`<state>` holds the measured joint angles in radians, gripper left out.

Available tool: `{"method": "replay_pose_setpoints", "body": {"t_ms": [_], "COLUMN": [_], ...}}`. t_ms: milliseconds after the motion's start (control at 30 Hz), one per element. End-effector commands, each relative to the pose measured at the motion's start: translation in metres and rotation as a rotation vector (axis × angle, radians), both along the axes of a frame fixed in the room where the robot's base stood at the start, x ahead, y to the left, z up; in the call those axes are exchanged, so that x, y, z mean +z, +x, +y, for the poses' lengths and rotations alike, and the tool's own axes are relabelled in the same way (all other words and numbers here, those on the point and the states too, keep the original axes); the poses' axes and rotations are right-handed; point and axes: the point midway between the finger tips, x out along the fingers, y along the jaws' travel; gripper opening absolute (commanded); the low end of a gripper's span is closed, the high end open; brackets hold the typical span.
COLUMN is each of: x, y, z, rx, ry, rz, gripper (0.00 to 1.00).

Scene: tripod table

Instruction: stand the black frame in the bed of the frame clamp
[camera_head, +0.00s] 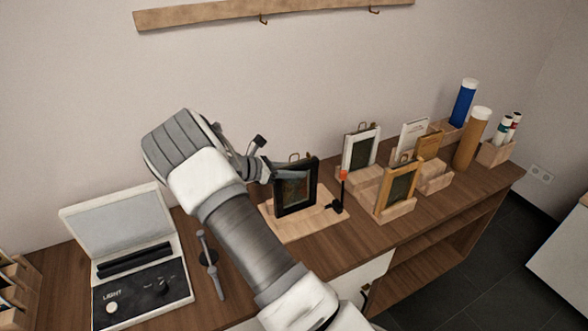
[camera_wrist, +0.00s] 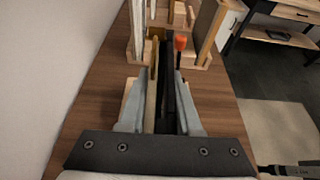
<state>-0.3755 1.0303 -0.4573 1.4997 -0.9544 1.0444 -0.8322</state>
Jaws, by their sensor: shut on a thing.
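The black frame (camera_head: 281,202) is upright, with a dark picture facing the front. My gripper (camera_head: 297,174) reaches in from the left and is shut on it by its upper part. The frame clamp (camera_head: 300,228) is a pale wooden base on the counter, with a black lever with an orange tip (camera_head: 343,176) at its right. The frame's lower edge is at the clamp's bed; I cannot tell whether it rests on the bottom. In the wrist view the black frame (camera_wrist: 169,95) runs between my fingers (camera_wrist: 162,78), the orange tip (camera_wrist: 181,43) beyond.
Right of the clamp, a white frame (camera_head: 360,149) and a wooden frame (camera_head: 398,188) stand in wooden holders. Blue (camera_head: 462,102) and brown (camera_head: 472,140) tubes stand farther right. An open light case (camera_head: 125,245) lies left. A wall rail with hooks (camera_head: 270,13) is above.

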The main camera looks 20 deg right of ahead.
Motion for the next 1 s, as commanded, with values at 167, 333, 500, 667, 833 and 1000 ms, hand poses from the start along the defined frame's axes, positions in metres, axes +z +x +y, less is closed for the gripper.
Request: {"method": "replay_pose_setpoints", "body": {"t_ms": [167,333,500,667,833,1000], "x": [-0.002,-0.002,-0.002,-0.002,-0.003,0.001], "y": [0.0,0.0,0.0,0.0,0.0,0.001], "z": [0.0,0.0,0.0,0.0,0.0,0.011], "rx": [0.0,0.0,0.0,0.0,0.0,0.003], "ry": [-0.001,-0.001,-0.001,0.0,0.001,0.002], "rz": [-0.001,-0.001,-0.001,-0.001,0.0,-0.002], "gripper": [0.0,0.0,0.56,0.67,0.67,0.67]}}
